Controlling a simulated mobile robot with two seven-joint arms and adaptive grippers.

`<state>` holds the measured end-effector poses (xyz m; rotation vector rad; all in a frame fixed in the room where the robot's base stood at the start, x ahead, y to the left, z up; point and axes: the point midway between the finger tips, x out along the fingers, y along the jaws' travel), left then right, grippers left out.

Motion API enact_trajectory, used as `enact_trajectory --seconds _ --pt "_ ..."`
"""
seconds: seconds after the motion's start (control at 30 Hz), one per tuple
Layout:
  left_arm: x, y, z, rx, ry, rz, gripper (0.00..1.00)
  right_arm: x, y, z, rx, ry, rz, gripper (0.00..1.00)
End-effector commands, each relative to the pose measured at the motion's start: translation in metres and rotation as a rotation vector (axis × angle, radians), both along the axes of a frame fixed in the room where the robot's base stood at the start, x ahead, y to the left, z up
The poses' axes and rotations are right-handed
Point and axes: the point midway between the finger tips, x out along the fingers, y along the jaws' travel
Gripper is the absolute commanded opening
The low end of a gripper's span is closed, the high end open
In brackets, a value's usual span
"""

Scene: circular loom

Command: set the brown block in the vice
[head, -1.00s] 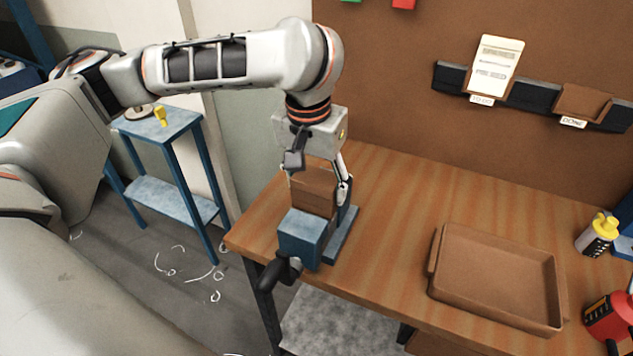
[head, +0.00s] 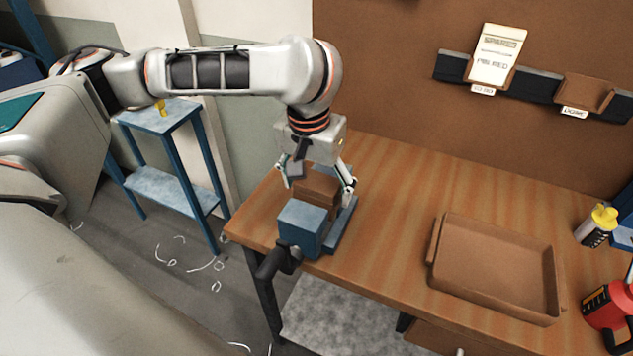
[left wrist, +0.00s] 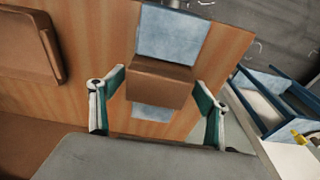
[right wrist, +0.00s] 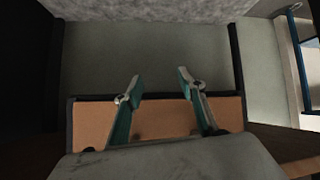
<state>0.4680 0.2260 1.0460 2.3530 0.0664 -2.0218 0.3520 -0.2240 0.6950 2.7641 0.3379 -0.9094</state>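The brown block (head: 317,197) sits between the jaws of the blue vice (head: 299,226) at the table's left corner. In the left wrist view the block (left wrist: 158,92) lies between the near blue jaw (left wrist: 172,35) and the other jaw (left wrist: 152,112). I cannot tell whether the jaws press on it. My left gripper (head: 316,192) is above the vice and open, with one finger on each side of the block and a gap at both. My right gripper (right wrist: 160,80) is open and empty in the right wrist view, away from the vice. It is not in the head view.
A brown tray (head: 440,270) lies on the table right of the vice, with clear wood between. Bottles (head: 598,228) stand at the right edge. The vice's dark handle (head: 275,263) sticks out over the front edge. A blue stand (head: 185,125) is at left.

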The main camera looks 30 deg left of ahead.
Motion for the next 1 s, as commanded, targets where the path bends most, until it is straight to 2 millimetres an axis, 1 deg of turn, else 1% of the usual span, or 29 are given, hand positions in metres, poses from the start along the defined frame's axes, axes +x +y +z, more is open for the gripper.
enact_trajectory --seconds 0.3,0.47,0.57,0.9,1.0 --pt "-0.001 0.000 -0.001 0.001 0.003 0.000 0.78 -0.002 0.002 -0.001 0.003 0.004 0.000 0.40" --pt "-0.001 0.000 0.008 0.000 -0.002 0.000 0.78 -0.002 0.001 -0.001 0.001 0.004 0.001 0.40" --pt "-0.002 0.000 0.020 0.001 -0.004 0.000 0.78 -0.001 0.001 -0.001 0.001 0.002 0.001 0.40" --pt "-0.010 0.000 0.077 0.000 -0.005 0.001 0.78 -0.001 0.001 0.000 0.000 0.001 0.001 0.40" --pt "-0.013 0.000 0.091 0.001 -0.003 0.001 0.78 0.000 0.001 0.000 0.000 0.001 0.001 0.40"
